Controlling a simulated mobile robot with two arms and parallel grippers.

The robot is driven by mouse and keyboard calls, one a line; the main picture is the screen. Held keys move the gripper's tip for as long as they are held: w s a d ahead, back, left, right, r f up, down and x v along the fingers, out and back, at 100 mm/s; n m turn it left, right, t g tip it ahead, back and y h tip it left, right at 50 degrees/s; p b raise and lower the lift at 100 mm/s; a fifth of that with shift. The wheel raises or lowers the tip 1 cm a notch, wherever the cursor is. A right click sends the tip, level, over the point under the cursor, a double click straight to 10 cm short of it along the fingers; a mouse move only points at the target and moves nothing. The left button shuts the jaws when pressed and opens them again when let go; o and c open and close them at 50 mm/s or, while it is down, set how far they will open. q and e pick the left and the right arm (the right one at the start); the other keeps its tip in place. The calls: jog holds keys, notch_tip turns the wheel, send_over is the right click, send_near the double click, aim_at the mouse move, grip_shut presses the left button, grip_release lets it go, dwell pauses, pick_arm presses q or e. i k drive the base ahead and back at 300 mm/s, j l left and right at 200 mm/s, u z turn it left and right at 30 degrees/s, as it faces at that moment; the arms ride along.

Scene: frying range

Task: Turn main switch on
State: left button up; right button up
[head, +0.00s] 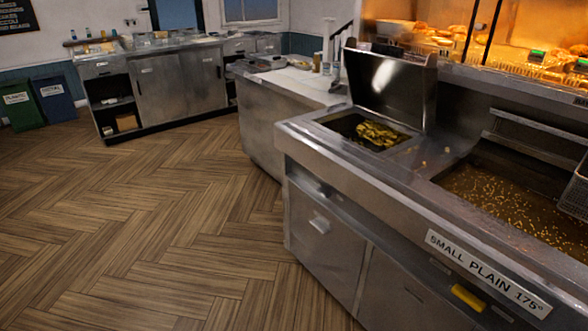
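The steel frying range (340,168) fills the right side of the head view. A yellow handle-like part (468,298) sits on its front panel, below a label reading "SMALL PLAIN 175°" (487,272). I cannot tell whether this part is a switch. No part in view is clearly marked as the main switch. Neither of my grippers is in view.
A fryer well with yellow food (378,134) has its lid (392,85) raised. A wider oil well (500,205) lies to its right, with a wire basket (578,192) at the picture's edge. The wooden floor (150,220) at left is clear.

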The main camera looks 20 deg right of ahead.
aim_at(325, 192)
jog(key=i+z, duration=0.15)
jog(key=i, duration=0.35)
jog(key=i+j+z, duration=0.15)
jog(key=i, duration=0.4)
jog(key=i+j+z, duration=0.1)
jog(key=i, duration=0.4)
jog(key=i+j+z, duration=0.15)
jog(key=i+j, duration=0.15)
jog(key=i, duration=0.2)
